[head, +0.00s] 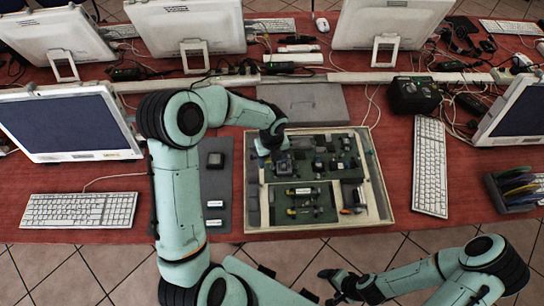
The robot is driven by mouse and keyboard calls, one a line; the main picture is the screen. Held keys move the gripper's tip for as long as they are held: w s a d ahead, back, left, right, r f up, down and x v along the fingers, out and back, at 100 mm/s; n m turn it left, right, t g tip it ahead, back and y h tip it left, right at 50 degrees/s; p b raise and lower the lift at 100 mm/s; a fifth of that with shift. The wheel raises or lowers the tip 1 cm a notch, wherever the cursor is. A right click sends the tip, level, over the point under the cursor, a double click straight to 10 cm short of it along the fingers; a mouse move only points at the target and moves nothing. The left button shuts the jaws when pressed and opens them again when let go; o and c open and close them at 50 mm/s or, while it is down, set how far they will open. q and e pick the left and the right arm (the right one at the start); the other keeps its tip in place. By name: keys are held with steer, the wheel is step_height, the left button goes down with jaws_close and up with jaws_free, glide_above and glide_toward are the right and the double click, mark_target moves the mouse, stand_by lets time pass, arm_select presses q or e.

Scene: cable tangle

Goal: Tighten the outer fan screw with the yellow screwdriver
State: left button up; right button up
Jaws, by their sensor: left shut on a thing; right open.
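An open computer case (320,228) with a beige rim and green circuit boards lies on the red table. A dark square part that looks like the fan (283,166) sits at its upper left. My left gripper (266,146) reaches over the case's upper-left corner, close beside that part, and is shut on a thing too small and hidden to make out. I cannot pick out the yellow screwdriver or the outer fan screw. A small orange-tipped item (355,210) lies in the case's lower right. My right gripper (335,288) is open and empty, low in front of the table.
Monitors (65,122) and keyboards (78,210) stand around the case, another keyboard (430,165) close on its right. A grey mat (218,180) with small parts lies left. A black box (414,95) and cables stand at the back right, a disc rack (512,190) at the right edge.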

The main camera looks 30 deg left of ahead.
arm_select(q)
steer(key=shift+m+p, duration=0.55)
steer(key=shift+m, duration=0.45)
arm_select(e)
steer(key=shift+w+r, duration=0.75)
steer(key=shift+r, duration=0.1)
arm_select(q)
steer(key=shift+r, duration=0.1)
arm_select(e)
steer(key=shift+w, duration=0.1)
arm_select(q)
steer(key=shift+r+p, duration=0.45)
steer(key=shift+r, duration=0.35)
steer(key=shift+w+r, duration=0.15)
steer(key=shift+r, duration=0.3)
steer(key=shift+r+p, duration=0.5)
steer(key=shift+r, duration=1.7)
arm_select(e)
steer(key=shift+w+r+t, duration=0.3)
steer(key=shift+w+r, duration=0.9)
steer(key=shift+w, duration=0.15)
arm_select(q)
steer(key=shift+a, duration=0.1)
